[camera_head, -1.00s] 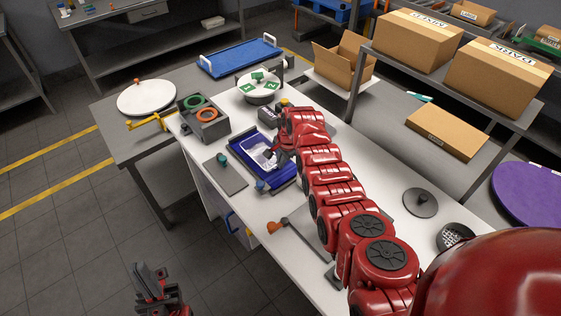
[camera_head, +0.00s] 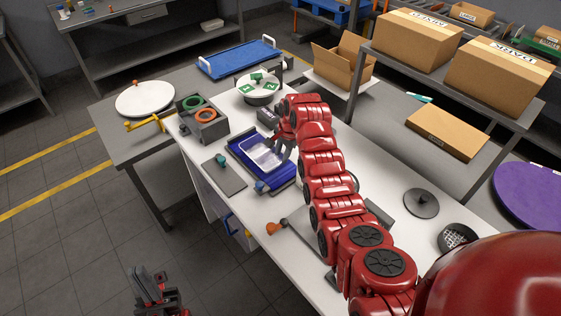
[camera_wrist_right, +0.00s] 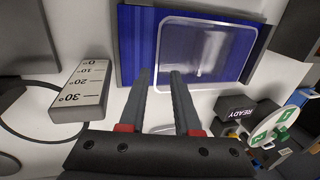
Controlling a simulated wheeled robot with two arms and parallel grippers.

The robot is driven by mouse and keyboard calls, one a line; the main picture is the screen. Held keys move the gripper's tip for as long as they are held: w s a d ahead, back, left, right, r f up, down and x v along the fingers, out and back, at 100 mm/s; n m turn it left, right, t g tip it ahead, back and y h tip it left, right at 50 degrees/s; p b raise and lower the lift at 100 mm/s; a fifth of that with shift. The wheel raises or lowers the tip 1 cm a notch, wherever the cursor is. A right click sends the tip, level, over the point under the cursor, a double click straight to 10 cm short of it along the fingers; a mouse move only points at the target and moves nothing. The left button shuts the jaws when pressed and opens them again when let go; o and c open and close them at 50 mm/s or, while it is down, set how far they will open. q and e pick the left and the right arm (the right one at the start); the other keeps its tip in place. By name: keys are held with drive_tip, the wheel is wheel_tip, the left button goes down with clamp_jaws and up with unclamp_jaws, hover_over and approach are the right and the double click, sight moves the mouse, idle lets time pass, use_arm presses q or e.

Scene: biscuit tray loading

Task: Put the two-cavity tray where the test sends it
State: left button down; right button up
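The clear plastic tray (camera_head: 262,153) lies in a blue holder (camera_head: 240,148) on the white bench. In the right wrist view the tray (camera_wrist_right: 203,48) fills much of the holder (camera_wrist_right: 131,40); its cavities are hard to make out. My right gripper (camera_head: 281,138) is at the tray's right end in the head view, partly hidden by its own arm. In the wrist view its two fingers (camera_wrist_right: 160,75) stand apart at the tray's near edge, with nothing clearly held between them. My left gripper (camera_head: 153,280) hangs empty over the floor, its fingers apart.
Near the holder are a grey box with green and orange rings (camera_head: 205,122), a turntable with green marks (camera_head: 258,90), a block marked READY (camera_wrist_right: 240,108) and an angle-marked block (camera_wrist_right: 80,90). A grey plate (camera_head: 226,178) lies left of the holder. Cardboard boxes stand behind.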

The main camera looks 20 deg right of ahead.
drive_tip(key=v, duration=0.7)
drive_tip(key=shift+f, duration=0.1)
